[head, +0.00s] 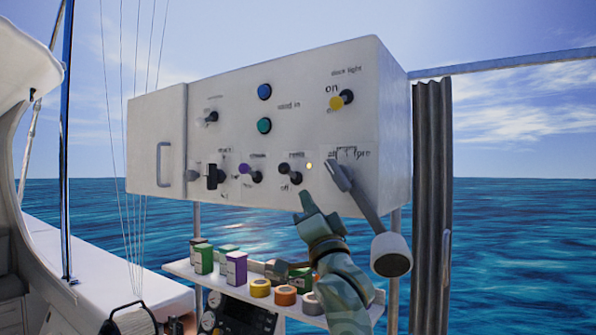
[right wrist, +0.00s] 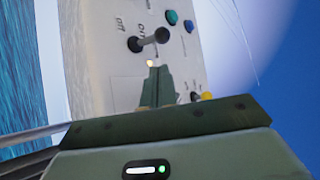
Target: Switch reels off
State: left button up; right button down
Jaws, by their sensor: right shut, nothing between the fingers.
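The white control box (head: 225,110) carries the reels switch (head: 290,173), a small dark lever knob with a blurred label above and "off" below. Its lever is tilted up and left. A small pale-yellow light (head: 309,166) glows to its right. My right gripper (head: 306,200) is shut and empty just below the switch and light, pointing up. In the right wrist view its closed fingertips (right wrist: 158,72) are near the glowing light (right wrist: 151,62), with the dark lever switch (right wrist: 149,40) beyond, marked "Off" and "On". Contact cannot be told. My left gripper is not seen.
A large grey lever (head: 355,195) with a white round end hangs right of my gripper. A purple knob (head: 244,168), a black switch (head: 212,176) and a yellow knob (head: 337,103) are nearby. A shelf (head: 180,268) below holds small boxes and rolls.

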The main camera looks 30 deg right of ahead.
aim_at(288, 171)
jog(key=shift+s+r+h, duration=0.25)
jog(key=shift+r+h, duration=0.05)
jog(key=shift+r, duration=0.15)
jog(key=shift+w, duration=0.1)
jog(key=p+x, duration=0.3)
jog(key=x, duration=0.7)
